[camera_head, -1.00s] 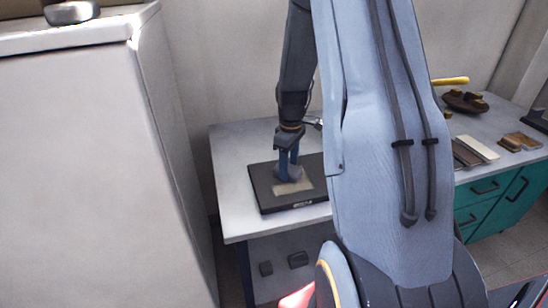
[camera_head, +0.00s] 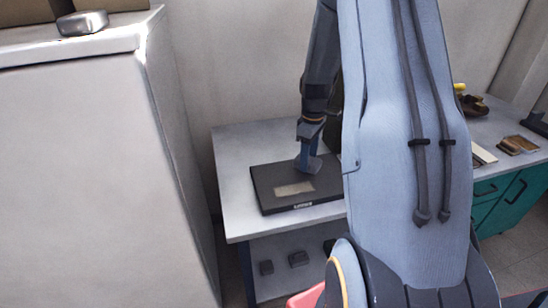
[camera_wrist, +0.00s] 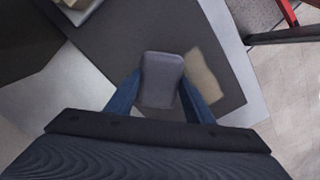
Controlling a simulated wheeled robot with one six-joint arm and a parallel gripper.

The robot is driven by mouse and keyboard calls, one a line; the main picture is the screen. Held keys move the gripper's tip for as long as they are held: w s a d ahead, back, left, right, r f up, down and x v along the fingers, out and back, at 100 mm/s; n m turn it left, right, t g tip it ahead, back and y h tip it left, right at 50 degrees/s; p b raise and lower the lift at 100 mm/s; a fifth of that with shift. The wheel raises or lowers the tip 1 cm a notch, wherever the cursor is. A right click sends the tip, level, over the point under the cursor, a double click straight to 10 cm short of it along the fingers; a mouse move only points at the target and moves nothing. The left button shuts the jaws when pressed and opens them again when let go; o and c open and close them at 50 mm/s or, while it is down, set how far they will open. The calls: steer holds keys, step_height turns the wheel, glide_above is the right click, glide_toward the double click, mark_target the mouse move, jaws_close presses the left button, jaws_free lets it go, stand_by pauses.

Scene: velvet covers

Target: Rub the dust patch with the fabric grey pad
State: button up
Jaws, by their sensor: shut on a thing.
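The dust patch (camera_head: 294,188) is a tan rectangle on a flat black board (camera_head: 270,203) on the white table. It also shows in the wrist view (camera_wrist: 202,75). My gripper (camera_head: 306,165) is shut on the grey pad (camera_wrist: 162,80), which sits between its two blue fingers. In the head view the pad (camera_head: 307,166) is over the far right part of the board, just beyond the patch. In the wrist view the pad is left of the patch, with a narrow strip of black between them. I cannot tell whether the pad touches the board.
A white table (camera_head: 232,190) has bare room left of the board. Small dark blocks (camera_head: 298,258) sit on its lower shelf. A tall white cabinet (camera_head: 90,150) stands at the left. A teal-drawered bench (camera_head: 500,203) with several items is at the right.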

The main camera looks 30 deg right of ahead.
steer(key=shift+r+p, duration=1.5)
steer(key=shift+r, duration=0.95)
